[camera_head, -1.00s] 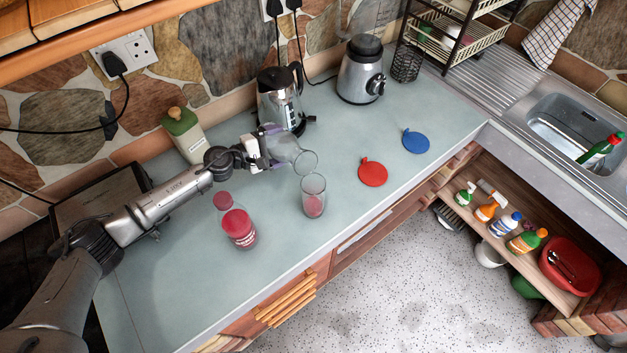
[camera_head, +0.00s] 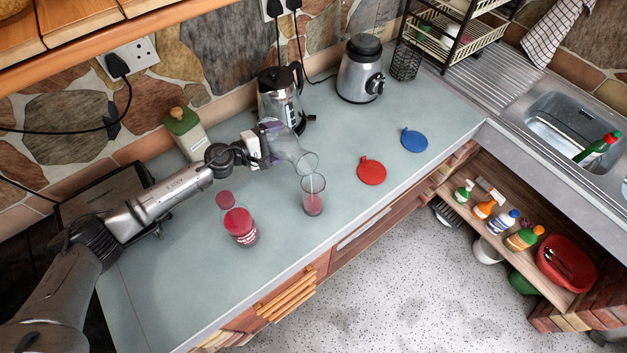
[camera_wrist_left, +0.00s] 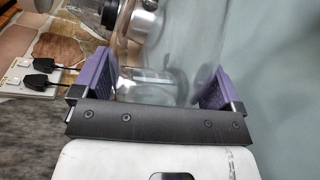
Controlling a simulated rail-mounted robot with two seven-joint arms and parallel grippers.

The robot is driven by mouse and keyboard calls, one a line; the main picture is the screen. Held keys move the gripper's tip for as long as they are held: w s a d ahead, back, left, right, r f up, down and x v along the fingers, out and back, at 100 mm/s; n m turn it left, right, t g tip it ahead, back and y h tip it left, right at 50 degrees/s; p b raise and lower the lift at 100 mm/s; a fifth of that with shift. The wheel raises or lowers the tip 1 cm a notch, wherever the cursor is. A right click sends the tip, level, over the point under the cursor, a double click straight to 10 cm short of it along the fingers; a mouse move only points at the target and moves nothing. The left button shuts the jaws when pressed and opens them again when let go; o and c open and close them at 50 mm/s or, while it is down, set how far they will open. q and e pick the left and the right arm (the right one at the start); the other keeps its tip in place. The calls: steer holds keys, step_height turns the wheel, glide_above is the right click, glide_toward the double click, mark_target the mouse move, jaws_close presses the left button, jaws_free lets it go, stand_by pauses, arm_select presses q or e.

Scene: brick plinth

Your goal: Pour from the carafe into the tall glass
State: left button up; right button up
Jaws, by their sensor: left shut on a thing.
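The clear glass carafe (camera_head: 290,149) is tilted, its mouth pointing down and right over the tall glass (camera_head: 313,184). A thin faint streak shows below the mouth, inside the tall glass. The tall glass stands upright on the counter with pinkish-red contents at the bottom. My left gripper (camera_head: 270,147) is shut around the carafe's body. In the left wrist view, the carafe (camera_wrist_left: 165,60) sits between the two purple fingers of this gripper (camera_wrist_left: 163,80). I cannot make out how much liquid the carafe holds. My right gripper is not in view.
A red-filled bottle (camera_head: 239,222) stands left of the tall glass. Red (camera_head: 372,170) and blue (camera_head: 414,139) discs lie to the right. A kettle (camera_head: 281,98), a blender (camera_head: 361,70) and a green-topped container (camera_head: 188,132) stand behind. The counter's front edge is close to the glass.

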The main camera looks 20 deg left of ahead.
arm_select(q)
steer(key=shift+r, duration=0.45)
steer(key=shift+d+r, duration=0.1)
steer(key=shift+r, duration=0.1)
steer(key=shift+r+m+p, duration=0.15)
steer(key=shift+m+p, duration=0.15)
steer(key=shift+p, duration=0.05)
stand_by(0.5)
steer(key=shift+s+d+r, duration=0.1)
stand_by(0.6)
steer(key=shift+r+p, duration=0.2)
steer(key=shift+p, duration=0.1)
stand_by(0.7)
steer(key=shift+d, duration=0.1)
